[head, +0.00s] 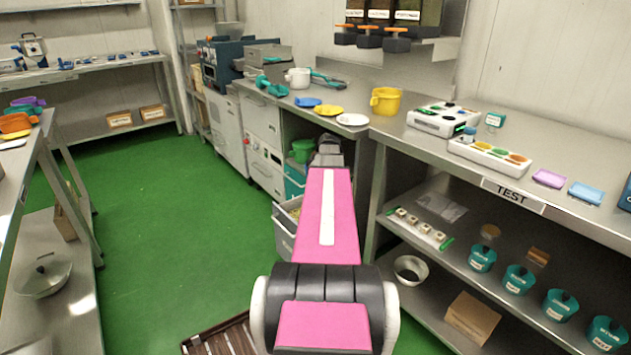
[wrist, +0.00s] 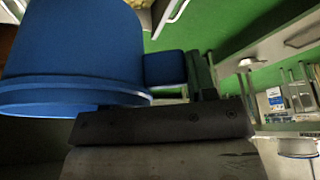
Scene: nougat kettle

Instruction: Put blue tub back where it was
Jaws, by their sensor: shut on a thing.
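The blue tub (wrist: 75,55) fills the upper left of the wrist view, close to the camera. A small blue block-like grip (wrist: 165,68) sticks out from its side. My gripper (wrist: 190,78) is shut on that grip, so the tub hangs beside the dark fingers. In the head view my pink arm reaches forward to the gap under the counter's corner. There I cannot make out the blue tub, and my fingertips are not clear.
A steel counter (head: 410,133) holds a yellow tub (head: 385,101), a white tub (head: 297,77), and blue, yellow and white flat pieces. A green tub (head: 302,150) shows below the counter beside my arm. A grey bin (head: 285,222) stands lower. Green floor (head: 180,210) lies clear on the left.

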